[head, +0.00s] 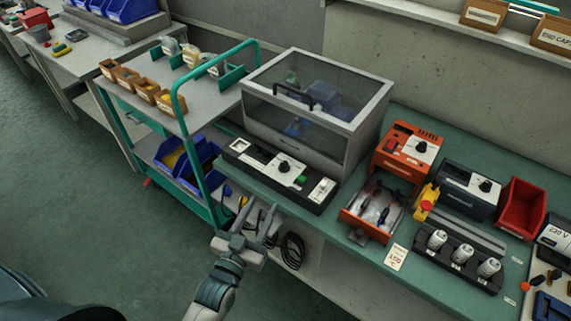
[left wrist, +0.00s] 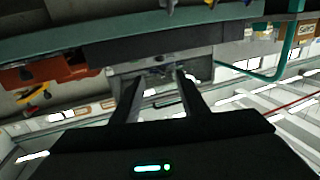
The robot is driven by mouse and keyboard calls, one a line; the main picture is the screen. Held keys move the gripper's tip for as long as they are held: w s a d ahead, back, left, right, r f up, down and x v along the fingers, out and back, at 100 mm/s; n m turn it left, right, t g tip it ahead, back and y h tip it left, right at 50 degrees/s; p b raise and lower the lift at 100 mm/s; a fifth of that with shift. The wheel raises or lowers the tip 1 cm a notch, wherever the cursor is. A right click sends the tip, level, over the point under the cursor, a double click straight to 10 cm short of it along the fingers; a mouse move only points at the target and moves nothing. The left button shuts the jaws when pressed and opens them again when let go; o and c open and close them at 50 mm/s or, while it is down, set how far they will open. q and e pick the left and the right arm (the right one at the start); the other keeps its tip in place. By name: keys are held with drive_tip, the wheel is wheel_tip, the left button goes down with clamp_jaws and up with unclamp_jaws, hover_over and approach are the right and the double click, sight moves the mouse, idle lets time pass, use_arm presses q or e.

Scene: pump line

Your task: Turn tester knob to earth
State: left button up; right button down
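Three devices with a black knob on a white plate stand on the green bench: a long black panel unit (head: 262,160) with its knob (head: 284,167), an orange unit (head: 395,160) with a knob (head: 421,147), and a dark grey box (head: 458,200) with a knob (head: 485,185). The labels are too small to tell which is the tester or where each knob points. My left gripper (head: 258,212) is open and empty, in front of the bench edge near the black panel unit. Its spread fingers also show in the left wrist view (left wrist: 158,80). My right gripper is out of view.
A clear-lidded case (head: 320,105) stands behind the black panel unit. The orange unit's open drawer (head: 367,213) juts toward the front edge. A green-railed cart (head: 190,125) stands left of the bench. A black cable coil (head: 291,250) hangs below the edge.

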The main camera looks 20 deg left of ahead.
sight(283, 168)
use_arm(q)
drive_tip(key=w+p, duration=0.1)
drive_tip(key=w, duration=0.4)
drive_tip(key=w+d+p, duration=0.1)
drive_tip(key=w, duration=0.5)
drive_tip(key=w+p, duration=0.2)
drive_tip(key=w, duration=0.4)
drive_tip(key=shift+d, duration=0.25)
clamp_jaws()
